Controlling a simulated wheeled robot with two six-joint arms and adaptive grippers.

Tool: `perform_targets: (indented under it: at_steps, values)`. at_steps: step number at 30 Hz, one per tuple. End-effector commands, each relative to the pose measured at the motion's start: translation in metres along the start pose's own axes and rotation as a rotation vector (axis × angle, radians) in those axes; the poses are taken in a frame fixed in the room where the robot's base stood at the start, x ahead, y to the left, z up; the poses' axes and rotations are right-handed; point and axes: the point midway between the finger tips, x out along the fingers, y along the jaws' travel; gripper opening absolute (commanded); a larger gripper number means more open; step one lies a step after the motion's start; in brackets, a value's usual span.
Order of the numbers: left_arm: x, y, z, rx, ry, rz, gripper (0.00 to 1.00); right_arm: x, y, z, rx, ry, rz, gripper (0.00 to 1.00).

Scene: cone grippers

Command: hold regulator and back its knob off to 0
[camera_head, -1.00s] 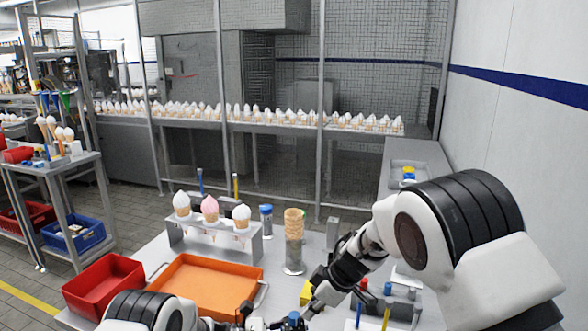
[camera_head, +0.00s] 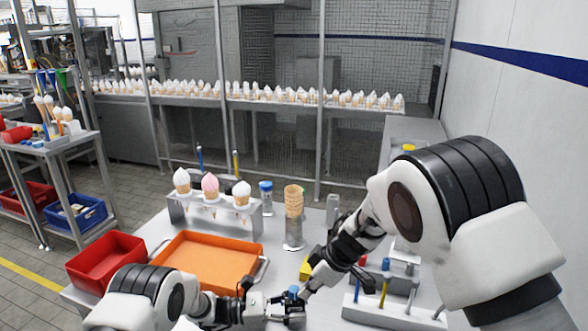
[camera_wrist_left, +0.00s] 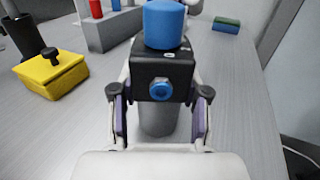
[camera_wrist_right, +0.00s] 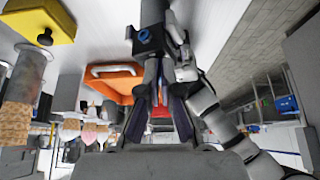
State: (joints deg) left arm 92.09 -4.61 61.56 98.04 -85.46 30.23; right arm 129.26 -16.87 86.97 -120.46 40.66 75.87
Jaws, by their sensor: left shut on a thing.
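The regulator has a black body with a blue port (camera_wrist_left: 160,75), a grey lower cylinder and a blue knob (camera_wrist_left: 167,24) on top. The knob also shows in the head view (camera_head: 293,291). My left gripper (camera_wrist_left: 160,108) is shut on the regulator, one finger on each side, and holds it upright. My right gripper (camera_wrist_right: 158,75) appears open, with a gap between its fingers. Its tips are close to the regulator (camera_wrist_right: 150,42), which appears upside down in the right wrist view. The knob is hidden there, so I cannot tell whether the right fingers touch it.
A yellow block (camera_head: 306,270) with a black knob lies behind the grippers. A grey rack (camera_head: 370,312) with red and blue pieces stands at right. An orange tray (camera_head: 258,268), red bin (camera_head: 105,262), cone stand (camera_head: 180,217) and stacked cones (camera_head: 294,200) occupy the left and back.

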Motion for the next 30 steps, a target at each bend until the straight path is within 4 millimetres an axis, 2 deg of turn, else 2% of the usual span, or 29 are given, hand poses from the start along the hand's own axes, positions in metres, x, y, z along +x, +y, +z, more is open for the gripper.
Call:
perform_targets:
  at_steps: [15,23,26,30]
  values:
    - [0.001,0.000,0.001,0.001,-0.001,0.000,0.01,0.002,-0.005,0.000,0.000,-0.002,-0.004,0.00]
    - [0.000,0.000,0.001,0.001,-0.001,0.000,0.01,-0.002,-0.007,0.006,0.001,-0.001,-0.003,0.00]
    - [0.000,0.000,0.001,0.001,-0.001,0.000,0.01,-0.008,-0.006,0.003,0.000,0.000,-0.001,0.00]
    - [0.000,0.000,0.001,0.001,-0.001,0.000,0.01,-0.026,-0.006,-0.007,-0.002,0.000,0.000,0.00]
